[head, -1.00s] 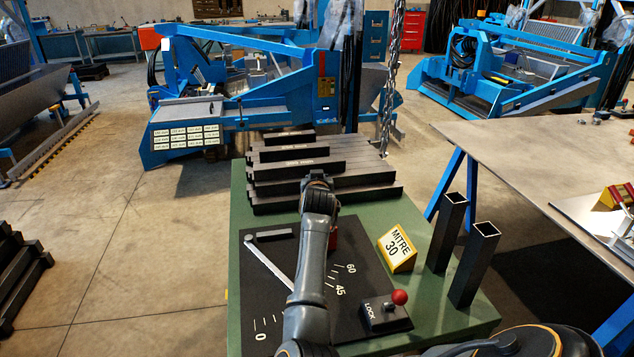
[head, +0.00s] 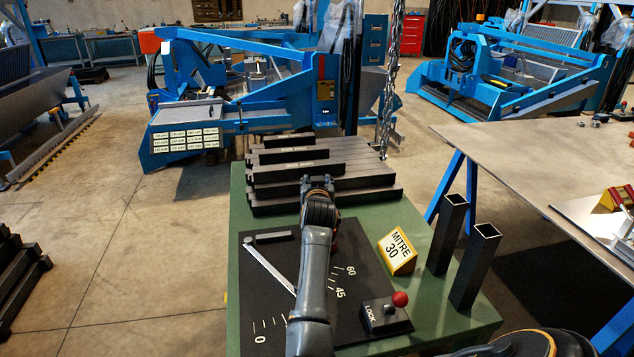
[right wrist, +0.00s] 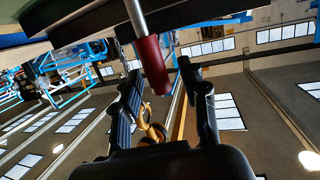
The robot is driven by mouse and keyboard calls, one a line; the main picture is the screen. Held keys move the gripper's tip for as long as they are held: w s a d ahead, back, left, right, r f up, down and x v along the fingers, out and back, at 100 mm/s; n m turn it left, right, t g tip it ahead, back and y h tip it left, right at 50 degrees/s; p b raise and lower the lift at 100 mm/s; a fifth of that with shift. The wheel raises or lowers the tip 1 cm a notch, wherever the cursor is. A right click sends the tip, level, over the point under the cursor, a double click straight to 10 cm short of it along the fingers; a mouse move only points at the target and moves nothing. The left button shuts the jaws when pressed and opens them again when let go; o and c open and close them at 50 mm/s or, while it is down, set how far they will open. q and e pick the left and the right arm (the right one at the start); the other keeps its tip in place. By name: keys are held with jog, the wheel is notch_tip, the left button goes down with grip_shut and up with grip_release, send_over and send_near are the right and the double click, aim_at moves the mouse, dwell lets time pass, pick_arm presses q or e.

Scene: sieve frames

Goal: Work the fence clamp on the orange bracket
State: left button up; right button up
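A black plate (head: 262,310) on the green bench carries a pale fence bar (head: 268,265), an angle scale and a LOCK block (head: 383,317) with a red-knobbed lever (head: 399,299). In the right wrist view a metal rod ends in a red grip (right wrist: 152,62). My right gripper (right wrist: 163,76) is open, a finger on each side of this grip, not visibly closed on it. In the head view the arm in the middle, apparently my right, hides its own gripper and part of the plate. My left gripper is not in view. I cannot make out an orange bracket.
A yellow MITRE 30 sign (head: 397,252) and two upright square tubes (head: 474,265) stand right of the plate. Dark bars (head: 300,170) are stacked at the bench's back. A chain (head: 391,75) hangs behind them. A steel table (head: 540,150) is at right.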

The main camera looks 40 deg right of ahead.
notch_tip(320, 180, up, 10)
dwell(0.6)
dwell(0.4)
